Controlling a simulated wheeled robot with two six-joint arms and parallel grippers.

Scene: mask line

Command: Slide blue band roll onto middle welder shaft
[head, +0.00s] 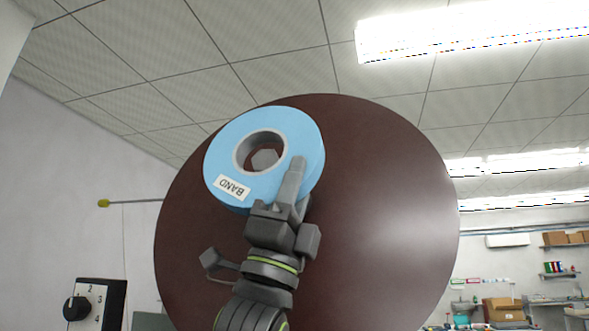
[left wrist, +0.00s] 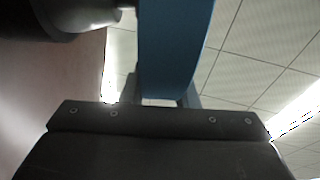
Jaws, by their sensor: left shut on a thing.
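The blue band roll (head: 222,160), labelled BAND, is tilted and held up in front of a large dark red-brown disc (head: 390,210). My left gripper (head: 294,178) is shut on the roll's lower right rim, one finger across its face. A grey hexagonal end (head: 264,159), perhaps the shaft, shows through the roll's hole; I cannot tell whether it reaches into the hole. In the left wrist view the roll (left wrist: 175,45) is edge-on between the fingers (left wrist: 165,98), with a dark round part (left wrist: 75,15) close at its left. My right gripper is out of view.
A thin rod with a yellow tip (head: 104,203) sticks out left of the disc. A dial box (head: 95,303) with numbers stands at the lower left. Shelves with boxes (head: 566,239) are far off at the right. Open air lies left of the roll.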

